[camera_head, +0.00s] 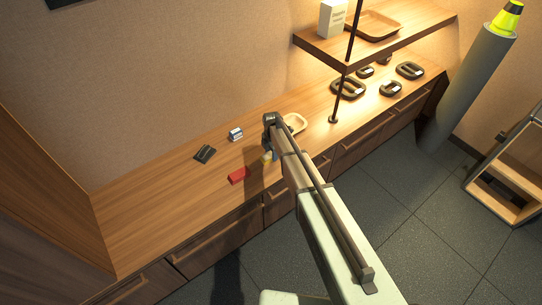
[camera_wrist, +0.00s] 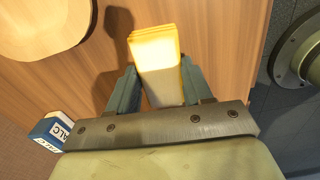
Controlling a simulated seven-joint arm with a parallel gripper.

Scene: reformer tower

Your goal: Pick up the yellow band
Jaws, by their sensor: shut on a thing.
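The yellow band (camera_wrist: 156,50) sits between the fingers of my gripper (camera_wrist: 160,86) in the wrist view, as a folded yellow piece with a bright face and layered far edge. The fingers are shut on it from both sides. Its lower end is hidden behind the gripper's metal bar. In the head view a small yellow piece (camera_head: 266,158) shows beside my arm's end, over the wooden counter (camera_head: 150,205). I cannot tell whether it touches the counter.
A red block (camera_head: 238,175) lies left of the gripper. A dark block (camera_head: 204,153) and a white-blue box (camera_head: 236,134) lie farther back. A wooden tray (camera_head: 299,122) is behind my arm. A shelf (camera_head: 380,48) on posts and several dark rings are at right. The counter's left is clear.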

